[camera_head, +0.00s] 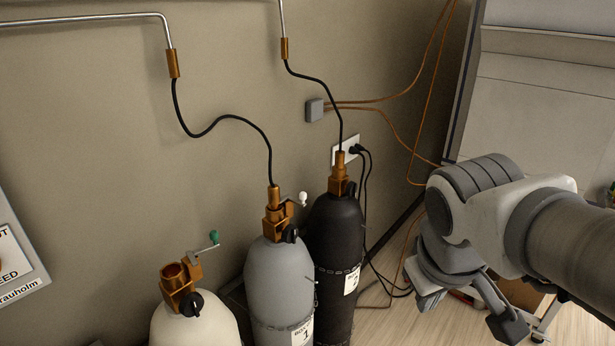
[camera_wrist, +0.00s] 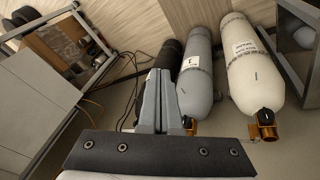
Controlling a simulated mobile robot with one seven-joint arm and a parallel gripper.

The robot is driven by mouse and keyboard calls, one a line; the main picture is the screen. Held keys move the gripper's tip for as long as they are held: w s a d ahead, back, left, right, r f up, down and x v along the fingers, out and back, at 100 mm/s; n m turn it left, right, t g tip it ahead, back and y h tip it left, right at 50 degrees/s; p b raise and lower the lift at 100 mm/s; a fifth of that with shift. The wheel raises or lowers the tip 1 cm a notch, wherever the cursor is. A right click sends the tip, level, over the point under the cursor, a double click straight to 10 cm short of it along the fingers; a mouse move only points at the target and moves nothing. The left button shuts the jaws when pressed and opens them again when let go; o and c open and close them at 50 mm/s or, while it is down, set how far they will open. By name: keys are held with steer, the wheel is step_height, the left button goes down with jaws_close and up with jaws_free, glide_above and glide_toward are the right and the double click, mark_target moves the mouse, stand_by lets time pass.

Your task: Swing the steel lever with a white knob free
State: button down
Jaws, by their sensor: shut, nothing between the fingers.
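The steel lever (camera_head: 292,203) is short and ends in a white knob (camera_head: 303,197). It sticks out to the right from the brass valve (camera_head: 274,222) on top of the grey gas cylinder (camera_head: 279,275) in the head view. In the wrist view the grey cylinder (camera_wrist: 196,75) shows, but I cannot make out the lever or its knob. My gripper (camera_wrist: 160,78) is shut and empty, with its fingers together in front of the cylinders in the wrist view. In the head view my arm is at the right, well apart from the lever.
A black cylinder (camera_head: 335,235) stands right of the grey one, and a white cylinder (camera_head: 194,326) stands left with a green-knobbed lever (camera_head: 208,248). Black hoses (camera_head: 222,117) run up to wall pipes. Orange cables (camera_head: 385,101) hang on the wall. Floor (camera_head: 385,325) shows to the right.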

mark_target(301, 198)
steer(key=w+a+f+n+t+h, duration=0.1)
steer(key=w+a+f+n+h, duration=0.1)
steer(key=w+n+h, duration=0.3)
steer(key=w+a+f+n+b, duration=0.1)
steer(key=w+n, duration=0.3)
steer(key=w, duration=0.3)
steer(key=w+a+f+n+t+h, duration=0.1)
steer(key=w+a+f+n+h, duration=0.1)
steer(key=w+n+h, duration=0.3)
steer(key=w+a+f+n+t+y, duration=0.1)
steer(key=w+a+f+n+t, duration=0.1)
steer(key=a, duration=0.5)
steer(key=w+a+f+n+t+y, duration=0.1)
steer(key=w+a+n+t, duration=0.3)
steer(key=a, duration=0.4)
steer(key=w+a+f+n+t+b, duration=0.1)
steer(key=w+a+f+n+t, duration=0.2)
steer(key=a+n, duration=0.3)
steer(key=shift+w+a+f+n+t+y, duration=0.15)
steer(key=shift+w+a+n+t+y, duration=0.3)
steer(key=shift+w+a, duration=0.4)
steer(key=p+x, duration=0.2)
steer(key=x, duration=1.1)
steer(key=shift+w+d, duration=0.2)
steer(key=shift+w, duration=0.1)
